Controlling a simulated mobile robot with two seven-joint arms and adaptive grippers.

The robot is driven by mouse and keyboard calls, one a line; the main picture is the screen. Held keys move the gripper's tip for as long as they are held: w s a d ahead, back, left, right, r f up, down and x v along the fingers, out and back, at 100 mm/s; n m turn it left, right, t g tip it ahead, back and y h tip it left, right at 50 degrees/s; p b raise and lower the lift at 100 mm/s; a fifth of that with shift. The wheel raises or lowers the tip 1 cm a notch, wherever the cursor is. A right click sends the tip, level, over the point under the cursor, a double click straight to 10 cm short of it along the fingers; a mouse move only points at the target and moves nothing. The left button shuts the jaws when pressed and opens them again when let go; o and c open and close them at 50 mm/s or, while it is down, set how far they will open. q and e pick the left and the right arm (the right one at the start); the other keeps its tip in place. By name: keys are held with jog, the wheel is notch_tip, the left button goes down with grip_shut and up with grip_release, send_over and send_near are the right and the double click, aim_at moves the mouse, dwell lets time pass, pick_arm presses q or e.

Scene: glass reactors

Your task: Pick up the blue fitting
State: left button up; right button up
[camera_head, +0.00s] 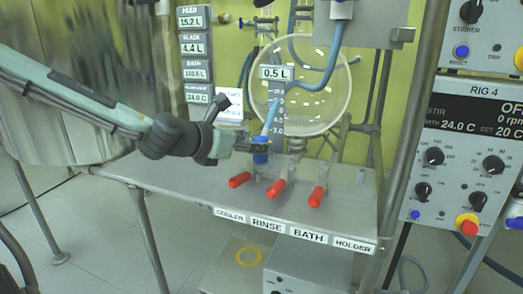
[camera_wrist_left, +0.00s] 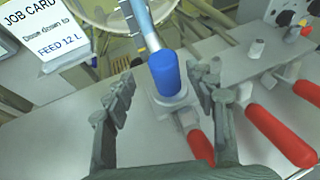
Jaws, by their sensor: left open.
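The blue fitting (camera_head: 260,157) is a short blue cylinder on the end of a light-blue hose, above the label COOLER on the bench. In the left wrist view the blue fitting (camera_wrist_left: 165,74) sits upright on a grey square block, with the hose rising from its top. My left gripper (camera_head: 254,145) reaches in from the left at the fitting's height. In the left wrist view my left gripper (camera_wrist_left: 162,78) is open, with one finger on each side of the fitting and gaps visible. My right gripper is in neither view.
Red-handled valves (camera_head: 276,189) line the bench front (camera_head: 180,178). A round glass vessel (camera_head: 325,95) and blue hoses stand behind. The Rig 4 control panel (camera_head: 465,150) is at the right.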

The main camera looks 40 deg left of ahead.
pick_arm(q)
jog(key=w+f, duration=0.2)
jog(key=shift+w+d+f, duration=0.15)
jog(key=shift+w+d, duration=0.2)
jog(key=shift+w+f+b, duration=0.15)
jog(key=shift+w+b, duration=0.15)
jog(key=shift+w, duration=0.4)
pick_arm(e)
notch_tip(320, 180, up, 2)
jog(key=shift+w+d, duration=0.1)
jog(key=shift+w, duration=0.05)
pick_arm(q)
grip_shut()
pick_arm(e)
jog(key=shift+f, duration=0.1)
